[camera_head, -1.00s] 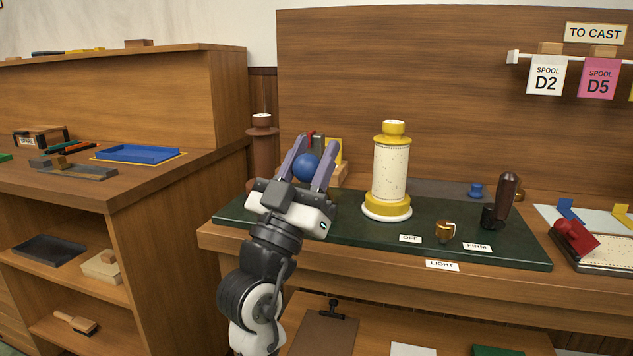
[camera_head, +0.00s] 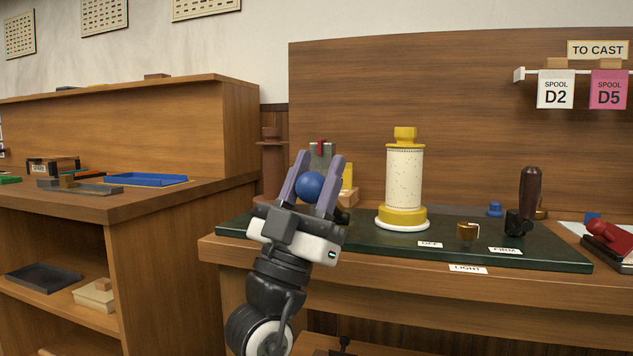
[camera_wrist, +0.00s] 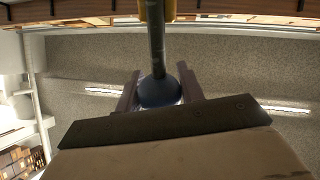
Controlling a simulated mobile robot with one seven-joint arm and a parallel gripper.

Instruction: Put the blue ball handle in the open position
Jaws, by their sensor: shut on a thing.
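The blue ball handle (camera_head: 309,186) sits between the two purple-grey fingers of my gripper (camera_head: 318,180), at the left end of the green bench top. In the wrist view the blue ball (camera_wrist: 160,92) is on the end of a dark rod (camera_wrist: 157,45), with a finger of my gripper (camera_wrist: 160,88) on each side of it. My gripper is shut on the ball. A grey block with a red mark (camera_head: 321,152) and a yellow part (camera_head: 347,176) stand behind the fingers. The handle's base is hidden by my gripper.
A cream spool with yellow ends (camera_head: 405,180) stands upright right of my gripper on the green top (camera_head: 370,238). Further right are a small brass knob (camera_head: 467,231) and a dark upright handle (camera_head: 528,192). A brown spool (camera_head: 271,165) stands behind at left.

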